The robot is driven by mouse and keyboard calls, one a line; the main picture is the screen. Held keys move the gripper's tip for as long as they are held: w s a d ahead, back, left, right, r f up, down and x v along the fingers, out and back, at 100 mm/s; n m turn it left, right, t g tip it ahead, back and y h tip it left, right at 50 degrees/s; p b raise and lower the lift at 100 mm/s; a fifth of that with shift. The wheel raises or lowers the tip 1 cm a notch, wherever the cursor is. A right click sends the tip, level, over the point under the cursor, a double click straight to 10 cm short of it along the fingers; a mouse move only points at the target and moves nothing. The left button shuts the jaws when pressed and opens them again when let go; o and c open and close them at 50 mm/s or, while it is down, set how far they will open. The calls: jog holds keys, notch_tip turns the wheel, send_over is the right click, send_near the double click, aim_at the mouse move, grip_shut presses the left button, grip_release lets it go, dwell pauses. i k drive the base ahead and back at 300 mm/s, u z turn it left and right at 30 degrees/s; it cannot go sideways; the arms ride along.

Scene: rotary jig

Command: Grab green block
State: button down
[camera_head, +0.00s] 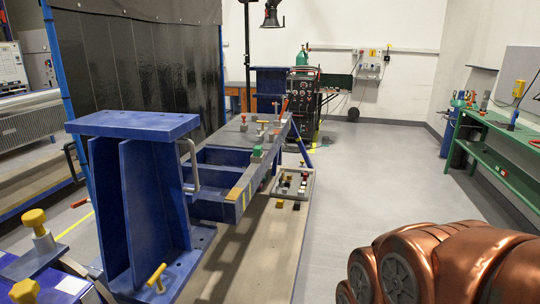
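A small green block (257,150) shows on the top face of the long blue jig frame (215,178), near its right edge. A pale grey piece is directly under or against it; I cannot tell which. The green block is upright and nothing covers it. My gripper is not in view. Only copper-coloured rounded links of my arm show at the lower right, well apart from the block and the jig.
Several small grey, red and orange pieces (262,124) stand farther along the jig top. A tray (307,186) with small blocks sits low beside the jig. A blue pedestal (135,205) stands at front left. A green workbench (500,145) lines the right wall. Grey floor between is clear.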

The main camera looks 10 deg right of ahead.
aim_at(258, 150)
jog(key=z, duration=1)
jog(key=i, duration=2.4)
jog(key=u, duration=3.25)
